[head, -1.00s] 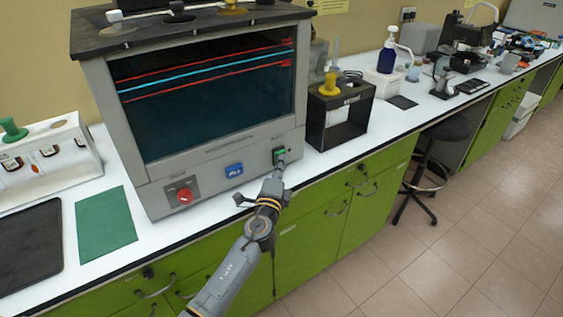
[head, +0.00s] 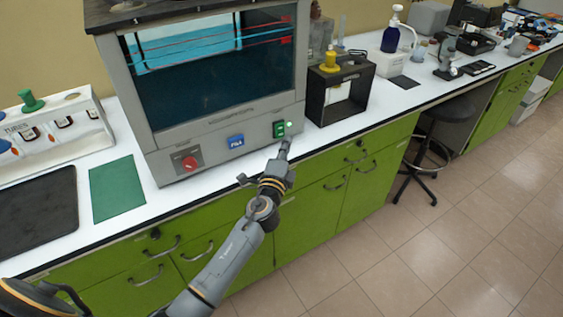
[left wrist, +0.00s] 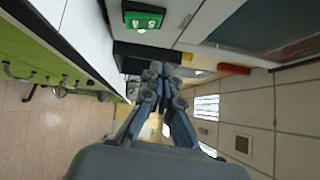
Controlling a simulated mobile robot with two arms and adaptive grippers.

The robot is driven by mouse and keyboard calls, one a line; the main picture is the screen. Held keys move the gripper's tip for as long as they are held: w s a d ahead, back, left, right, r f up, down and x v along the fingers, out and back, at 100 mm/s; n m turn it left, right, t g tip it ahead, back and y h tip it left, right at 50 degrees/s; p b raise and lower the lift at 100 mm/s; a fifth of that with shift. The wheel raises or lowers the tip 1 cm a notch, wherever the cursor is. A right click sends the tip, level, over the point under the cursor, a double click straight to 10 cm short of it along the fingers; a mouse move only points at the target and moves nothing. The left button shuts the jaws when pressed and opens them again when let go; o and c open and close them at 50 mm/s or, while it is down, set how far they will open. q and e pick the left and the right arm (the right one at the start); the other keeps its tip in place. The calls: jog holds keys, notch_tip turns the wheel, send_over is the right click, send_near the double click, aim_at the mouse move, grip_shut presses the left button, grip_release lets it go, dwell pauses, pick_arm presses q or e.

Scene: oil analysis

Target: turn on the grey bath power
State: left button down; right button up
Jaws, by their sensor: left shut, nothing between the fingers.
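The grey bath (head: 130,98) is a large box with a dark front window, standing on the white bench. Its green power switch (head: 279,129) is at the right of the lower front panel, with a small bright green light (head: 290,124) beside it. The switch also shows large at the top of the left wrist view (left wrist: 143,19). My left gripper (head: 285,147) is shut and empty, just below and in front of the switch, and looks apart from it. Its closed fingers show in the left wrist view (left wrist: 153,72). My right gripper is out of view.
A black frame stand (head: 322,106) is right of the bath. A green mat (head: 117,189) and a dark tray (head: 40,215) lie to the left. Space before the green cabinets is clear.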

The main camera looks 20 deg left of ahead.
pick_arm(q)
jog(key=s, duration=0.7)
jog(key=shift+s+d+r, duration=0.15)
jog(key=shift+d+r, duration=0.05)
jog(key=shift+r, duration=0.2)
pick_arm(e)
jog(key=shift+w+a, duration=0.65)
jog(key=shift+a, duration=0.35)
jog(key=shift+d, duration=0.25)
